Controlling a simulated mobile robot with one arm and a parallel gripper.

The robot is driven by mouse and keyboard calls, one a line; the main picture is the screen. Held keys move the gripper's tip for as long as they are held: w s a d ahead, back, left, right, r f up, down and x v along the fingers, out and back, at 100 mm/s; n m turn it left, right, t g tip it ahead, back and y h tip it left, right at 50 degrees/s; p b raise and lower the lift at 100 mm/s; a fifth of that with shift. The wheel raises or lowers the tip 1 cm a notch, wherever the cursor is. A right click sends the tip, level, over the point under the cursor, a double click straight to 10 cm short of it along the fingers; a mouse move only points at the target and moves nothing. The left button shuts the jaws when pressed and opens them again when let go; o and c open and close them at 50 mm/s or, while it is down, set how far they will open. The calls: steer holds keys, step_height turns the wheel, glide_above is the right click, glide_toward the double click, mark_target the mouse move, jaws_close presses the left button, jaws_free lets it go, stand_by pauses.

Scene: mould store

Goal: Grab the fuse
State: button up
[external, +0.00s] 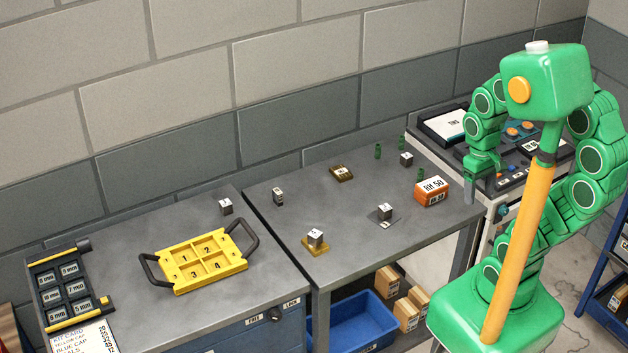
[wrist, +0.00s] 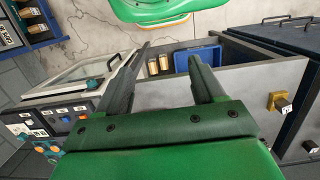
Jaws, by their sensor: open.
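I cannot make out which small item is the fuse. Two small dark green cylinders (external: 378,151) (external: 420,175) stand at the back right of the middle table. Small grey labelled blocks stand on this table, one on a yellow base (external: 315,248), one on a grey plate (external: 385,220) and one near the cylinders (external: 406,159). My gripper (external: 483,174) hangs near the table's right end, by the control panel. In the wrist view my gripper (wrist: 172,72) has its two fingers spread, with nothing between them. The block on the yellow base (wrist: 281,103) shows at the right there.
An orange box (external: 431,191) marked RH 50 stands near the table's right edge. A yellow tray (external: 212,280) with dark handles and a dark labelled rack (external: 66,291) are on the left bench. A blue bin (external: 352,322) sits below. The middle table's centre is mostly clear.

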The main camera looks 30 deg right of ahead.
steer(key=m+y, duration=1.2)
glide_above(280, 192)
steer(key=s+d, duration=0.7)
steer(key=s, duration=0.2)
step_height(280, 192, down, 9)
steer(key=w+f+m, duration=0.1)
steer(key=w+f, duration=0.1)
steer(key=w, duration=0.1)
steer(key=w+f+m+y, duration=0.1)
steer(key=w+f+m, duration=0.1)
steer(key=w+f, duration=0.1)
steer(key=w+a+f+m+t, duration=0.1)
steer(key=w+f+m, duration=0.1)
steer(key=w+f, duration=0.1)
steer(key=shift+w+a, duration=0.1)
steer(key=shift+w, duration=0.25)
steer(key=shift+w+x, duration=0.2)
steer(key=shift+x, duration=3.75)
steer(key=c, duration=1)
steer(key=shift+c, duration=0.2)
